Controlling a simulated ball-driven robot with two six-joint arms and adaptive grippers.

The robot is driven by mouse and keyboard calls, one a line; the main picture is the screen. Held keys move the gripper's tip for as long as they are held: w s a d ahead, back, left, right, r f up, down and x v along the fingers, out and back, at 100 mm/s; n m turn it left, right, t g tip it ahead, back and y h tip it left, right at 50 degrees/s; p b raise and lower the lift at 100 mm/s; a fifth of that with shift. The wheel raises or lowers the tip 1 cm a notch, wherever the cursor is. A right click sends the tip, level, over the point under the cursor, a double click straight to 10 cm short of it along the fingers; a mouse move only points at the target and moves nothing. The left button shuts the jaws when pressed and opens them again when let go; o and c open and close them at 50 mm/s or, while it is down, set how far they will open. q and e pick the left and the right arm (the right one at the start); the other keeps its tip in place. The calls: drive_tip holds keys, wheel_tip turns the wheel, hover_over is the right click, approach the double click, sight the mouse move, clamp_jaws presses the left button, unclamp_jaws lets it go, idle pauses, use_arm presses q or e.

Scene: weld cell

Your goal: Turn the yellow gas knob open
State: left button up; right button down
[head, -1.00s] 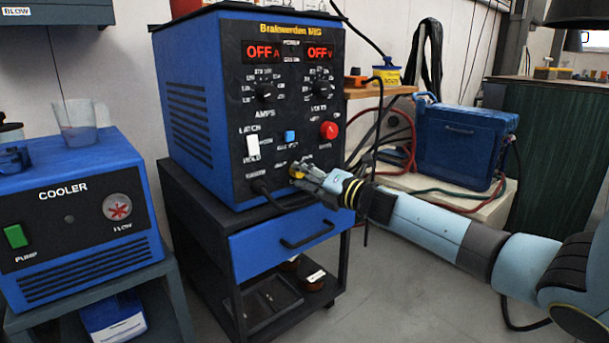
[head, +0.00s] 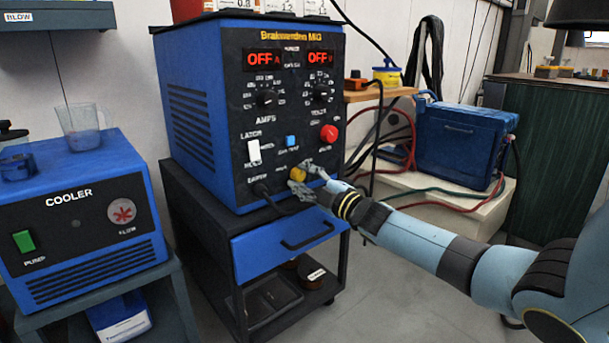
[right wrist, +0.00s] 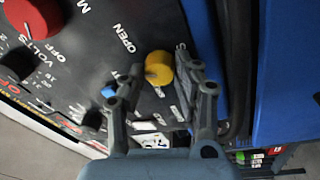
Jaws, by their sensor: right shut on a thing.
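The yellow gas knob (head: 298,174) is on the lower front panel of the blue MIG welder (head: 205,120), right of the black cable plug. My right gripper (head: 306,176) reaches it from the right and is shut on it. In the right wrist view the yellow knob (right wrist: 159,68) sits between the fingertips of my right gripper (right wrist: 160,75), one finger on each side. The word OPEN is printed on the panel near the knob. Any pointer mark on the knob is too small to tell. My left gripper is not in view.
A white latch switch (head: 254,152), a blue button (head: 291,141) and a red knob (head: 329,133) are close by on the panel. The black cable (head: 285,209) hangs below the knob, above the blue drawer (head: 290,243). The blue cooler (head: 75,215) stands left.

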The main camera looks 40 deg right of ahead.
drive_tip(key=m+p, duration=0.1)
drive_tip(key=m, duration=0.3)
drive_tip(key=shift+h, duration=0.4)
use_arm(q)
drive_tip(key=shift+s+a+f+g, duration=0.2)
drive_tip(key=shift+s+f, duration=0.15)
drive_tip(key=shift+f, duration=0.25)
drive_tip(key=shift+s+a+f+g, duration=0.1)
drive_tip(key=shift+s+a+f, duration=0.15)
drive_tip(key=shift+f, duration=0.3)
use_arm(e)
drive_tip(key=shift+m, duration=0.5)
drive_tip(key=shift+f, duration=0.1)
drive_tip(key=c, duration=1.1)
unclamp_jaws()
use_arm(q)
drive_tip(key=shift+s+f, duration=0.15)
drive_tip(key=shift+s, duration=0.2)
use_arm(e)
drive_tip(key=shift+o, duration=0.7)
drive_tip(key=shift+s, duration=0.4)
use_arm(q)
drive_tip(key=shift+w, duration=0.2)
use_arm(e)
drive_tip(key=s+f, duration=0.1)
drive_tip(key=s, duration=1)
drive_tip(key=shift+d+f, duration=0.2)
drive_tip(key=shift+d, duration=0.25)
